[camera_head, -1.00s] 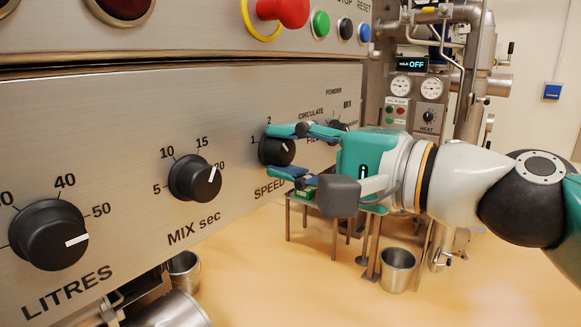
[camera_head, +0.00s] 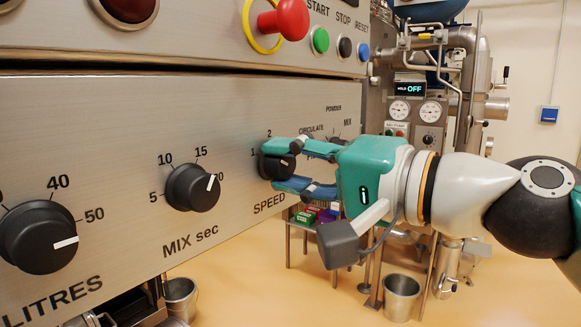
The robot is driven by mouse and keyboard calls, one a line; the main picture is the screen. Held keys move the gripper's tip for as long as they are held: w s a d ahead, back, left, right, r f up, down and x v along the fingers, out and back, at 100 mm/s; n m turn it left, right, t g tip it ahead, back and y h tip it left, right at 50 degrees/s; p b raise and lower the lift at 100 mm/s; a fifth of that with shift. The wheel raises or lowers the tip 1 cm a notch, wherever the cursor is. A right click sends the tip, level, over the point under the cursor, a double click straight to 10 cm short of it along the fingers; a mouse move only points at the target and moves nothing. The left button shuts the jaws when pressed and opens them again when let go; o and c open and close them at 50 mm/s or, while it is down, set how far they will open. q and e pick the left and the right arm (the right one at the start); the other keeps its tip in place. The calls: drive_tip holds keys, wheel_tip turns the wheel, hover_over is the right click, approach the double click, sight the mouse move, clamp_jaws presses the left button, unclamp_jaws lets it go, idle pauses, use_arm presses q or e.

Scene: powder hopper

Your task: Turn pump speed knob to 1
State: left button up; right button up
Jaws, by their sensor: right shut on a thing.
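The black SPEED knob (camera_head: 271,163) is on the metal panel, with the marks 1 and 2 at its upper left. My right gripper (camera_head: 278,166) reaches in from the right and is shut on this knob, one finger above it and one below. The fingers cover much of the knob, so I cannot tell where its pointer is. My left gripper is not in view.
The MIX sec knob (camera_head: 192,188) and the LITRES knob (camera_head: 40,237) are on the same panel to the left. A red emergency button (camera_head: 291,18) sticks out above. A metal bucket (camera_head: 401,296) stands on the floor below.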

drive_tip(key=shift+a+f, duration=0.15)
drive_tip(key=shift+f, duration=0.2)
drive_tip(key=o, duration=1.2)
drive_tip(key=shift+r, duration=0.15)
drive_tip(key=shift+c, duration=0.2)
drive_tip(key=shift+d+r, duration=0.1)
drive_tip(key=shift+d, duration=0.1)
drive_tip(key=shift+s+d, duration=0.15)
drive_tip(key=shift+d, duration=0.05)
drive_tip(key=v, duration=1.1)
drive_tip(key=shift+s, duration=0.2)
drive_tip(key=shift+d, duration=0.1)
